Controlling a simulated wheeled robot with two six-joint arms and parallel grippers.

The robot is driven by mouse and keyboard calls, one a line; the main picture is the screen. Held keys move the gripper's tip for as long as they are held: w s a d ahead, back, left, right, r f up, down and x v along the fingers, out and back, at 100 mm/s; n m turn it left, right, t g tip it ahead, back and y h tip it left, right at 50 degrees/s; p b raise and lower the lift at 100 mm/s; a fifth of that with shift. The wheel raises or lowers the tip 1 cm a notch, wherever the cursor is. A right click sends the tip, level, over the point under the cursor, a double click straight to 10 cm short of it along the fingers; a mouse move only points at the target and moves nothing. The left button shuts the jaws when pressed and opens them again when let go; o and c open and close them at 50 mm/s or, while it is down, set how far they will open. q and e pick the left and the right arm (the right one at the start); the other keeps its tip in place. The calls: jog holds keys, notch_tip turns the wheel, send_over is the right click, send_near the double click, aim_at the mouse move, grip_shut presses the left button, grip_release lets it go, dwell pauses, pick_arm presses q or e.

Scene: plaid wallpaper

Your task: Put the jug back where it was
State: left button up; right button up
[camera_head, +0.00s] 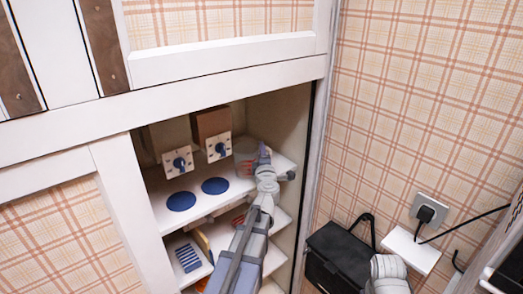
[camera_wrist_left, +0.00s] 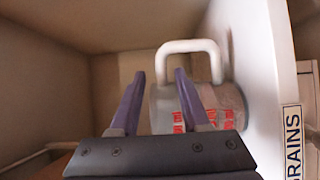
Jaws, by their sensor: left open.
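The jug (camera_wrist_left: 229,98), clear with red markings and a pale handle (camera_wrist_left: 188,46), stands on the shelf just ahead of my left gripper (camera_wrist_left: 156,85) in the left wrist view. The gripper's two purple fingers are apart; the right finger overlaps the jug's front, and I cannot tell whether they touch. In the head view my left gripper (camera_head: 262,154) reaches into the cabinet's upper shelf (camera_head: 222,203), at its right side. The jug (camera_head: 243,147) shows there only as a faint, partly hidden shape beside it. My right gripper is out of view.
Two blue discs (camera_head: 181,201) lie on the upper shelf, below two plates with blue knobs (camera_head: 178,162). A brown box (camera_head: 211,124) stands behind. A white panel with a partly cut label (camera_wrist_left: 292,141) is close right in the wrist view. A black bag-like object (camera_head: 338,255) is outside the cabinet.

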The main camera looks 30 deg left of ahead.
pick_arm(q)
jog(key=v, duration=0.9)
jog(key=shift+s+d, duration=0.2)
